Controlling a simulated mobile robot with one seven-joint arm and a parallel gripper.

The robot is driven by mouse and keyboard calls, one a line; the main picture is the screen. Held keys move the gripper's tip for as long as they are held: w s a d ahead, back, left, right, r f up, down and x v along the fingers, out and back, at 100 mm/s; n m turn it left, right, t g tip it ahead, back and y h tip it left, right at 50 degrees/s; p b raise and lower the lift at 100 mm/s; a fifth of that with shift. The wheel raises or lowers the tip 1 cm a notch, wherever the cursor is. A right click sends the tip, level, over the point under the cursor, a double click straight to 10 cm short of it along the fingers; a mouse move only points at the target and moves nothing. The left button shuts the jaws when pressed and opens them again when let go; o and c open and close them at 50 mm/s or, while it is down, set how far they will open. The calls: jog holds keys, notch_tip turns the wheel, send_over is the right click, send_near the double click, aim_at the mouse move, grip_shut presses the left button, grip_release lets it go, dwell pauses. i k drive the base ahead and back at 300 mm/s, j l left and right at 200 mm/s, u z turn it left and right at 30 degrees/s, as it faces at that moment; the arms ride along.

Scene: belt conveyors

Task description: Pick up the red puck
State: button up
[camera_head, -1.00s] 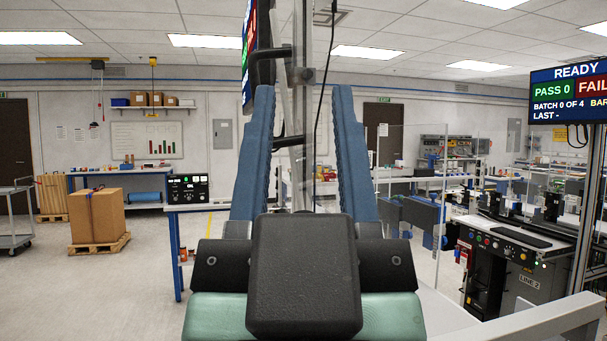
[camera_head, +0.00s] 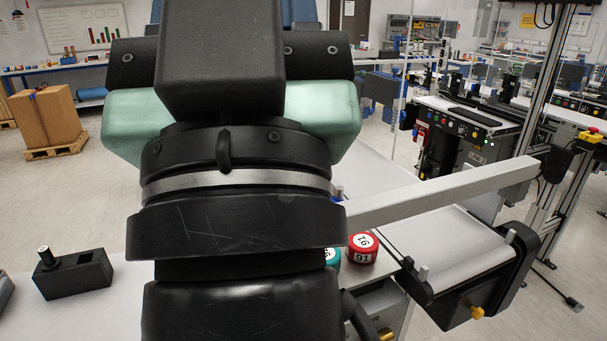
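The red puck (camera_head: 361,249) stands on the white table just right of my arm, near the table's right edge. It has a white label with a number on its top and side. A teal puck (camera_head: 333,257) is close to its left, mostly hidden behind my arm. My gripper (camera_head: 222,60) is high in the picture, up and left of the red puck and apart from it. I see nothing held.
A conveyor (camera_head: 450,250) with a white belt lies right of the red puck. A grey beam (camera_head: 450,190) crosses above it near the puck. A black block (camera_head: 75,274) with a small peg stands at the left on the table. Between it and my arm the table is clear.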

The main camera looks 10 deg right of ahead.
aim_at(363, 248)
jog(key=i+l, duration=0.2)
jog(key=l, duration=0.15)
jog(key=i+l, duration=0.2)
jog(key=l, duration=0.15)
jog(key=i+l, duration=0.15)
jog(key=l, duration=0.25)
jog(key=i+l, duration=0.2)
jog(key=l, duration=0.15)
